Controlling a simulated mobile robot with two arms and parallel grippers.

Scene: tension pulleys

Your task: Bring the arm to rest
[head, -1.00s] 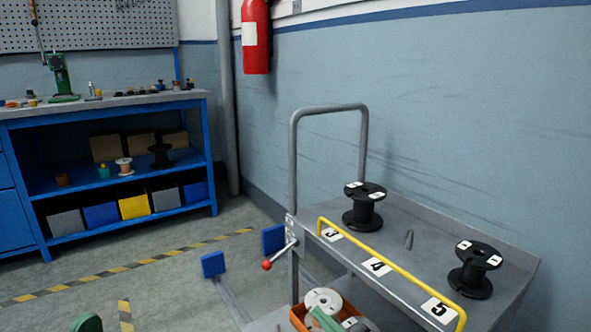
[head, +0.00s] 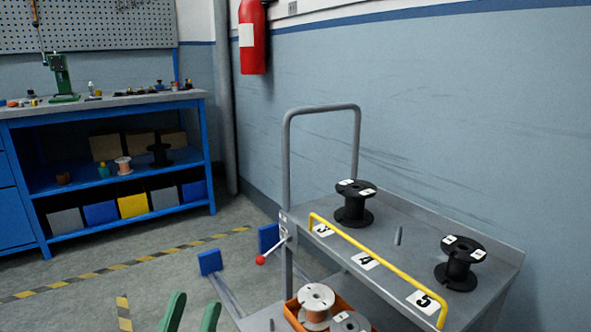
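My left gripper (head: 191,314) shows at the bottom edge, left of centre, as two green fingertips with a gap between them. Nothing shows between the fingers, and the rest of the arm is out of the picture. The grey cart (head: 430,235) stands to its right, apart from it. A black spool (head: 354,211) stands upright near slot 3 on the cart's top, and another black spool (head: 459,271) near slot 5. A bare peg (head: 398,236) shows at slot 4. My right gripper is not in view.
An orange bin (head: 292,314) with several spools sits on the cart's lower level. A red-knobbed lever (head: 261,260) and blue pads (head: 210,262) are at the cart's left end. A blue workbench (head: 105,187) stands at the back left. Open floor lies between.

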